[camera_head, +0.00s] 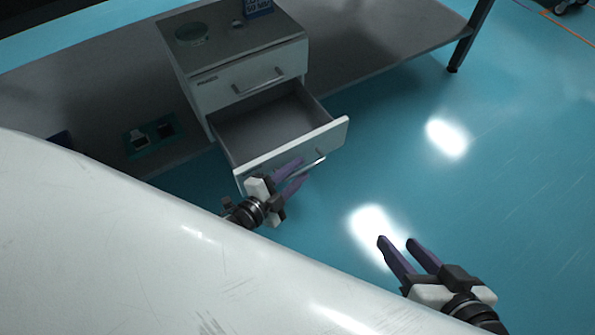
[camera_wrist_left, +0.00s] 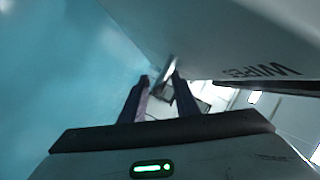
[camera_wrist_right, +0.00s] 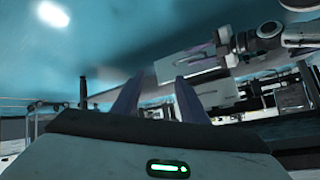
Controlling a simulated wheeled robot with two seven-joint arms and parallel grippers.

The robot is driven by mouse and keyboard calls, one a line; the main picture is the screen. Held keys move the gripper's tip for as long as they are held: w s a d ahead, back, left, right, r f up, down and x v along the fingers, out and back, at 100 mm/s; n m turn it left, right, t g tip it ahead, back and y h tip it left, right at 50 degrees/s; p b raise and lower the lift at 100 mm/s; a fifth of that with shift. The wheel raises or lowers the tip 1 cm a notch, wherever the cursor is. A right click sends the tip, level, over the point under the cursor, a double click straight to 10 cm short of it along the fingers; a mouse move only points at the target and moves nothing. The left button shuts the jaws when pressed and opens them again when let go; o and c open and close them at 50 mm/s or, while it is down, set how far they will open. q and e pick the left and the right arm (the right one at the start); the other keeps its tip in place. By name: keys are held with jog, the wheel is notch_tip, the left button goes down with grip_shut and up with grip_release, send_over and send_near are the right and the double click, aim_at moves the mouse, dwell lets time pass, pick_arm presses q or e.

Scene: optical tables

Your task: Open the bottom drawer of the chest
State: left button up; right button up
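The chest (camera_head: 196,62) stands under the table. Its bottom drawer (camera_head: 268,128) is pulled well out and looks empty inside. The drawer's bar handle (camera_head: 318,162) is on its front, which faces the lower right. My left gripper (camera_head: 304,168) is at this handle with its fingers on either side of the bar and a gap between them. In the left wrist view the bar (camera_wrist_left: 167,73) shows between the fingertips; contact is hard to judge. My right gripper (camera_head: 396,240) is open and empty above the floor, to the right of the drawer.
The upper drawer (camera_head: 252,76) is closed. A blue box (camera_head: 258,8) stands on top of the chest. A table leg (camera_head: 468,38) is at the upper right. A large white surface fills the lower left.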

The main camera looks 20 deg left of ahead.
pick_arm(q)
jog(key=shift+d, duration=0.1)
